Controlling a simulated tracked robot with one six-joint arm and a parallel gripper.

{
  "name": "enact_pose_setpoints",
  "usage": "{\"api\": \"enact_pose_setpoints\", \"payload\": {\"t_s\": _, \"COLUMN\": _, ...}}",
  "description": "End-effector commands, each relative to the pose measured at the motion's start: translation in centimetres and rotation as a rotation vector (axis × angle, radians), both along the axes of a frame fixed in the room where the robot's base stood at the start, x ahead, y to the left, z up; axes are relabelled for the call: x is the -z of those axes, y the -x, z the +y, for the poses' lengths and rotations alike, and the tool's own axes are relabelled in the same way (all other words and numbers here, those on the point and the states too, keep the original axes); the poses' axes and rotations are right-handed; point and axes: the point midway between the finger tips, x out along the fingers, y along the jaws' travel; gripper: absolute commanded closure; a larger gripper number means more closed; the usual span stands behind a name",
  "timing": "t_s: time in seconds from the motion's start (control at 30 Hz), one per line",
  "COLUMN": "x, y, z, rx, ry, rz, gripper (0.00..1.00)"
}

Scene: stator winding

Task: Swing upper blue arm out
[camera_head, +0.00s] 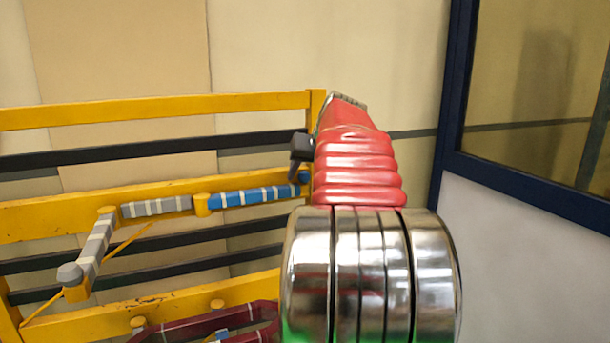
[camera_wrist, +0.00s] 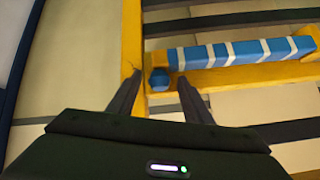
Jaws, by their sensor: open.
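The upper blue arm (camera_head: 255,196), blue with white bands, lies along the yellow middle rail (camera_head: 150,192) in the head view. Its left end meets a yellow post. It also shows in the wrist view (camera_wrist: 235,53), running right from a blue knob (camera_wrist: 159,79) at its near end. My gripper (camera_wrist: 158,76) is open, with one black finger on each side of that knob. I cannot tell whether either finger touches it. In the head view my gripper (camera_head: 299,160) is at the blue arm's right end, mostly hidden behind my red and chrome arm.
Grey banded arms (camera_head: 155,207) continue left from the blue arm, one angling down to a grey knob (camera_head: 70,273). A dark red banded piece (camera_head: 190,328) sits below. A yellow upper rail (camera_head: 150,107) and black bars cross behind. A blue-framed window (camera_head: 530,180) stands right.

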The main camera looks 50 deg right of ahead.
Motion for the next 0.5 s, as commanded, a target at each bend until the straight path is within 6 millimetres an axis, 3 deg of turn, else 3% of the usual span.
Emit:
{"api": "enact_pose_setpoints", "payload": {"t_s": 0.1, "x": -0.02, "y": 0.01, "z": 0.01, "rx": 0.0, "ry": 0.0, "rz": 0.0, "gripper": 0.54}}
{"api": "enact_pose_setpoints", "payload": {"t_s": 0.5, "x": -0.04, "y": -0.01, "z": 0.06, "rx": -0.001, "ry": 0.0, "rz": -0.001, "gripper": 0.82}}
